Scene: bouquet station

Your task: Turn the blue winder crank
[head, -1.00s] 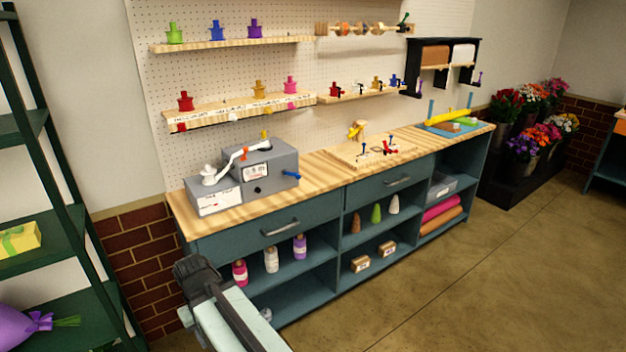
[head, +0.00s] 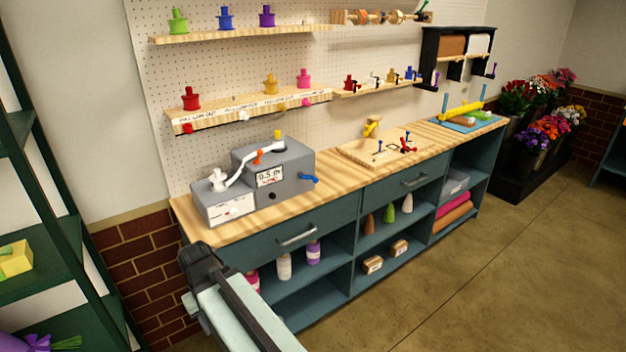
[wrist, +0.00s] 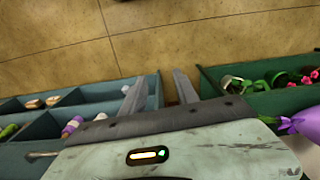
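A grey box machine (head: 272,172) stands at the left end of the wooden workbench, with a lower grey box (head: 222,205) at its left. A small blue crank (head: 309,179) sticks out of the machine's right side. A white arm with an orange piece (head: 258,156) spans the top, and a label on the front reads about 0.5 m. In the head view my arm is low in front of the bench's left end, well apart from the crank.
The bench top (head: 336,194) is clear right of the machine, up to a wooden board (head: 350,152) with small coloured pegs. Green shelving (head: 40,262) stands at the left. Open floor (head: 450,260) lies in front of the teal cabinet (head: 335,215).

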